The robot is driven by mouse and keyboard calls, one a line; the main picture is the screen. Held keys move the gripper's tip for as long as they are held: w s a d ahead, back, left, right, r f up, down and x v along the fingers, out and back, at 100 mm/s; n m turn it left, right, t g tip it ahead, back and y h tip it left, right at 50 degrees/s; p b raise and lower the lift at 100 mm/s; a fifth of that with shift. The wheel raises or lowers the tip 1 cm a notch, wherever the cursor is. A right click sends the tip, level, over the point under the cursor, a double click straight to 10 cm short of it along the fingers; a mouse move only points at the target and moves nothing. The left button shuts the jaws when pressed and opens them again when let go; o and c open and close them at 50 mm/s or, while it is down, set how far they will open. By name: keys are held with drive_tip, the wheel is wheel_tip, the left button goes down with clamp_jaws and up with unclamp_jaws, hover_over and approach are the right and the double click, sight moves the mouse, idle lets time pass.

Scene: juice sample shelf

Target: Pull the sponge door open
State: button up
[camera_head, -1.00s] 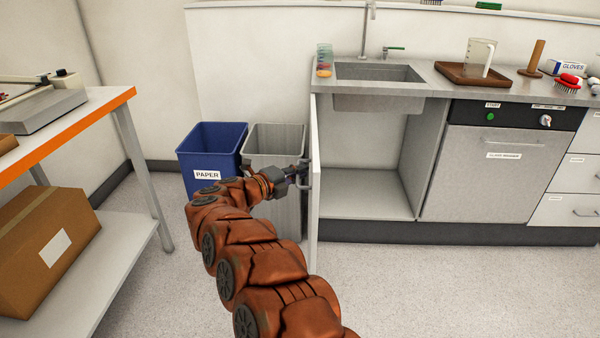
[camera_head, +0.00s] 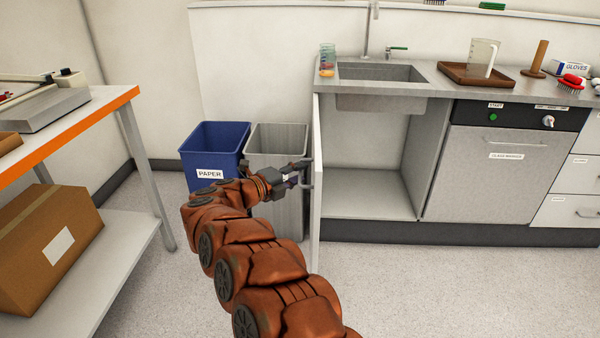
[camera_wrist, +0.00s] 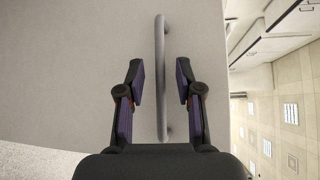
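The sponge door (camera_head: 317,190) under the sink stands swung wide open. In the head view I see it nearly edge-on, with the cabinet opening to its right. Its bar handle (camera_head: 311,178) is on the left-hand face. In the wrist view the grey door face (camera_wrist: 70,70) fills the left and middle, and the handle (camera_wrist: 160,60) runs upright between my fingers. My gripper (camera_head: 298,177) is beside the handle. In the wrist view its fingers (camera_wrist: 160,68) are spread, with a gap on both sides of the handle.
A grey bin (camera_head: 277,142) and a blue paper bin (camera_head: 212,145) stand behind my gripper. The cabinet interior (camera_head: 365,185) looks empty. A glass washer (camera_head: 503,170) is at the right and an orange-edged table (camera_head: 70,132) at the left. Open floor lies in front.

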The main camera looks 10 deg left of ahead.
drive_tip(key=v, duration=1)
drive_tip(key=shift+s, duration=0.3)
drive_tip(key=shift+a+r, duration=0.15)
